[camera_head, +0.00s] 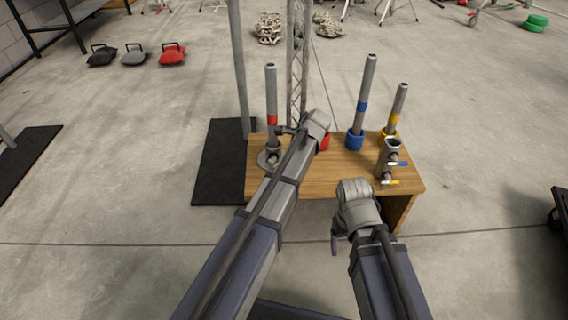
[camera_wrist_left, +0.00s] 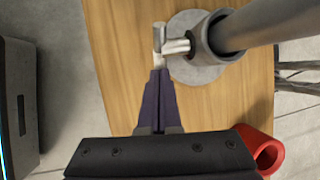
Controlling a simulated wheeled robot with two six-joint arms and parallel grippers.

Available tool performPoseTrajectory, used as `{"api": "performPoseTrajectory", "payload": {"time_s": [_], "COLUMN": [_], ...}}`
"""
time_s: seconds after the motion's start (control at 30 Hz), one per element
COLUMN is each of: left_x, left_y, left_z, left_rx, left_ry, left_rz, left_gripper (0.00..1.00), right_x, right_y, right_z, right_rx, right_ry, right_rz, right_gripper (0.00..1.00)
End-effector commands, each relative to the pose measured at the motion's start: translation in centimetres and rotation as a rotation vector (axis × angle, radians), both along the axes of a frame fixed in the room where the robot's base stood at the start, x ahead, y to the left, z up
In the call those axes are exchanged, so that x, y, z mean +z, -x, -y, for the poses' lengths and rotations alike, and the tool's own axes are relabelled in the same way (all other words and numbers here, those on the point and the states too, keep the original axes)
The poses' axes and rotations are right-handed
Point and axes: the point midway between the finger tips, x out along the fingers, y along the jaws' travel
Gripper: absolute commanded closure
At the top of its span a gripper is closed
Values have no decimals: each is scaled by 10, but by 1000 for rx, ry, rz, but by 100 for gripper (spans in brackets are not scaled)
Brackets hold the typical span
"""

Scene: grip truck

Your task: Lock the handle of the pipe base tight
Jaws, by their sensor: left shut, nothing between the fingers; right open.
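The pipe base (camera_head: 268,160) is a grey round flange with a collar at the left of the wooden table. A grey pipe (camera_head: 271,95) with a red band stands in it. In the left wrist view, the base's flange (camera_wrist_left: 192,72) shows from above, and its metal handle (camera_wrist_left: 159,38) sticks out from the collar to the left. My left gripper (camera_wrist_left: 158,76) is shut and empty, its purple fingertips at the near end of the handle; I cannot tell whether they touch it. My right gripper (camera_head: 335,244) is open and empty in front of the table; only part of its fingers shows.
On the wooden table (camera_head: 349,167), a red holder (camera_head: 325,141) stands near my left wrist, also visible in the left wrist view (camera_wrist_left: 262,150). Blue-banded (camera_head: 366,90) and yellow-banded (camera_head: 397,108) pipes and a valve fitting (camera_head: 389,160) stand at right. A post (camera_head: 239,70) rises behind the table.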

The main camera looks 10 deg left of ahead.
Motion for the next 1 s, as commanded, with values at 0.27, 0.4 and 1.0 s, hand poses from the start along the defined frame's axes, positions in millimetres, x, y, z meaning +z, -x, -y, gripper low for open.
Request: {"api": "performPoseTrajectory", "payload": {"time_s": [0.27,0.4,1.0], "left_x": [-13,-17,-22], "left_y": [-1,-1,0], "left_z": [2,3,2], "left_rx": [0,0,0], "left_ry": [1,1,1], "left_rz": [0,0,0], "left_gripper": [100,100,100], "right_x": [-13,-17,-22], "right_y": [0,0,0], "right_z": [0,0,0], "right_rx": [0,0,0], "right_ry": [0,0,0], "right_rz": [1,1,1], "right_gripper": [24,24,24]}}
